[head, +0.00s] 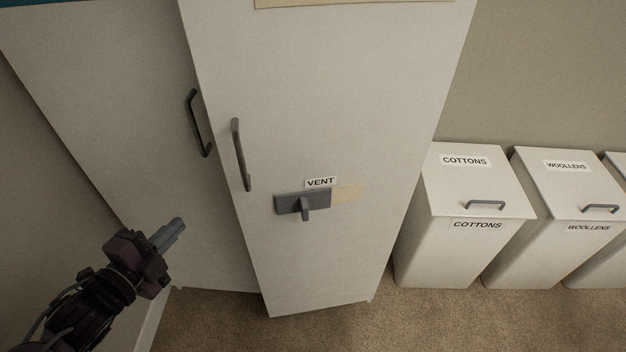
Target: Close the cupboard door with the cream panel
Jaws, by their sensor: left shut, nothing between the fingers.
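The cupboard door with the cream panel (355,3) is the right-hand white door (330,100); only the panel's lower edge shows at the top of the head view. This door stands slightly ajar, its left edge forward of the neighbouring left door (130,110). It carries a grey upright handle (240,155) near its left edge. My left gripper (181,226) is shut and empty, at the lower left in front of the left door. It is left of the ajar door's edge and apart from its handle. My right gripper is out of view.
The left door has a dark handle (200,123). White bins labelled COTTONS (435,250) and WOOLLENS (530,255) stand right. Carpet (420,320) in front is clear.

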